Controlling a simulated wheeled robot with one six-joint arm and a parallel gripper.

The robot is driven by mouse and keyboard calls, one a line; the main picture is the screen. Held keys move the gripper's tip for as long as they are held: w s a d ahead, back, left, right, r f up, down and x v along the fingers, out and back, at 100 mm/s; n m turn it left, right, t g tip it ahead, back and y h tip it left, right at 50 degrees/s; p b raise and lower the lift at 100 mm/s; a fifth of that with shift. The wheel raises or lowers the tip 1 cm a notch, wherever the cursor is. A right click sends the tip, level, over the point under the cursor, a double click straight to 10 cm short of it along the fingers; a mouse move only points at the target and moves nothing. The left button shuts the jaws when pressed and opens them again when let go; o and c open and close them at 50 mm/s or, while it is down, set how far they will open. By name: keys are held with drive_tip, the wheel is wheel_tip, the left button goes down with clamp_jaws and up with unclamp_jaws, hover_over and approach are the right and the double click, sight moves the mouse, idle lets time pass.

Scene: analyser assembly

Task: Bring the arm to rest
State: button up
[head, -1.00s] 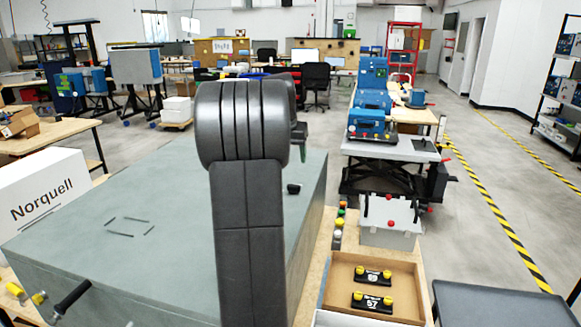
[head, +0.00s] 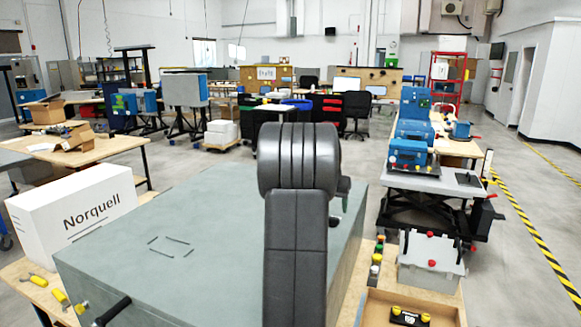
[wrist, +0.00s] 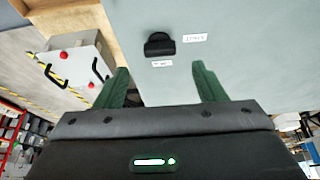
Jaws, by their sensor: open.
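My arm (head: 296,235) stands upright in the middle of the head view, in front of the grey-green analyser housing (head: 190,240). Beyond the fingertips is the housing's flat top (wrist: 240,40). A small black part (wrist: 160,45) with white labels by it is on that top, apart from the fingers.
A white Norquell box (head: 88,208) stands left of the housing. To the right are a grey case (head: 430,265) with red knobs, a wooden tray (head: 374,308) and a lift cart (head: 430,180) with blue units. Open floor lies farther right.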

drive_tip(key=p+x, duration=0.1)
drive_tip(key=x, duration=0.4)
drive_tip(key=shift+w+d+f, duration=0.1)
drive_tip(key=shift+w+f, duration=0.05)
drive_tip(key=shift+f, duration=0.2)
drive_tip(key=shift+n, duration=0.4)
drive_tip(key=shift+f, duration=0.1)
